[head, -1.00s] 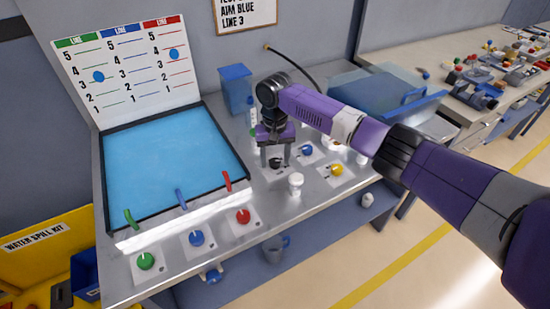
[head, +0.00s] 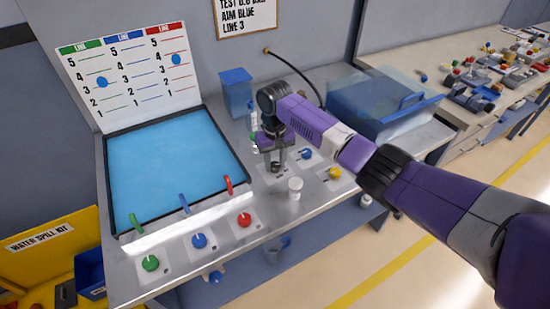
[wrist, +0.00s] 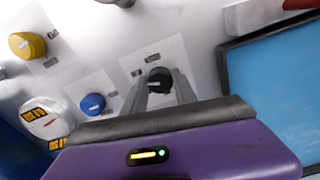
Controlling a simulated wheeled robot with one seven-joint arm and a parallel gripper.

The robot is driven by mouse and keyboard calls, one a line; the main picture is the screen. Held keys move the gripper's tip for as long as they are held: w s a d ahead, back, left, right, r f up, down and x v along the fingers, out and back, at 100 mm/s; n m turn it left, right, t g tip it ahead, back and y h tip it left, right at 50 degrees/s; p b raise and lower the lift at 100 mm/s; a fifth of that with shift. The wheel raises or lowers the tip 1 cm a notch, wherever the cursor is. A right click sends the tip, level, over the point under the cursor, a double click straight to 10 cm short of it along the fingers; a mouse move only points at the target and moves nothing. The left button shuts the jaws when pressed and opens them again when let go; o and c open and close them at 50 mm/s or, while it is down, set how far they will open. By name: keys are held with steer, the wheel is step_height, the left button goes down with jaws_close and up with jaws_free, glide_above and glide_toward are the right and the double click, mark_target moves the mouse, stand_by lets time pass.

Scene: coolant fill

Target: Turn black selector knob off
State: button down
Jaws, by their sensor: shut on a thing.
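The black selector knob (wrist: 159,79) sits on a pale label plate on the bench top. In the wrist view both fingers of my gripper (wrist: 160,88) reach down to it and are closed on its sides. In the head view my gripper (head: 274,163) points down at the black knob, which is mostly hidden between and behind the fingers. The knob's white pointer mark shows in the wrist view, but its exact setting is hard to read.
A blue knob (head: 307,154) and a yellow knob (head: 335,173) stand close by on the right. A blue bin (head: 375,105) is at right.

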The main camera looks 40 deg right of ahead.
mark_target(275, 165)
steer(key=n+p, duration=0.1)
steer(key=n, duration=0.3)
steer(key=shift+p, duration=0.3)
steer(key=n, duration=0.6)
steer(key=shift+r+n+p, duration=0.1)
steer(key=shift+n+p, duration=0.2)
steer(key=shift+n, duration=0.1)
steer(key=n, duration=1.1)
steer(key=shift+w, duration=0.1)
steer(key=c, duration=1)
jaws_free()
steer(key=shift+o, duration=0.2)
steer(key=shift+r+b, duration=0.65)
steer(key=shift+r, duration=3.25)
